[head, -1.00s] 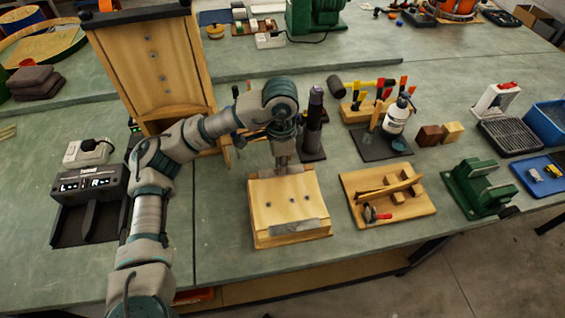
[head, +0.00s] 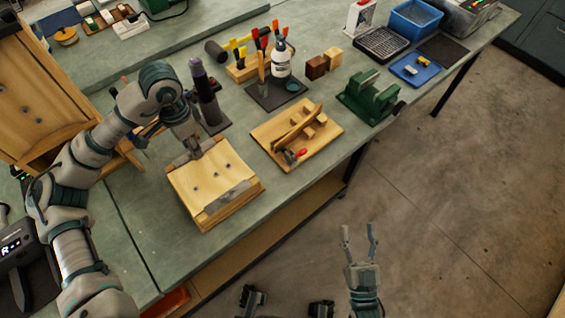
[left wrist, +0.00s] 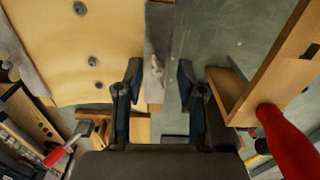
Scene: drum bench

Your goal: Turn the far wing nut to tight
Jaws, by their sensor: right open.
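A wooden box (head: 215,180) with several round metal studs on its top stands near the bench's front edge. A grey metal strip (head: 228,197) runs along its near edge. My left gripper (head: 193,150) points down at the box's far edge. In the left wrist view the left gripper (left wrist: 159,75) has its fingers apart, with the far grey strip (left wrist: 158,30) between them. A small pale metal piece (left wrist: 155,66), possibly the far wing nut, shows in that gap; its shape and any contact are unclear. My right gripper (head: 358,243) is open and empty over the floor.
A dark upright tool (head: 205,95) stands just behind the box. A wooden tray (head: 297,135) with blocks lies to its right, and a green vise (head: 368,97) beyond. A tall wooden cabinet (head: 40,95) stands at left. Bare bench lies right of the box.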

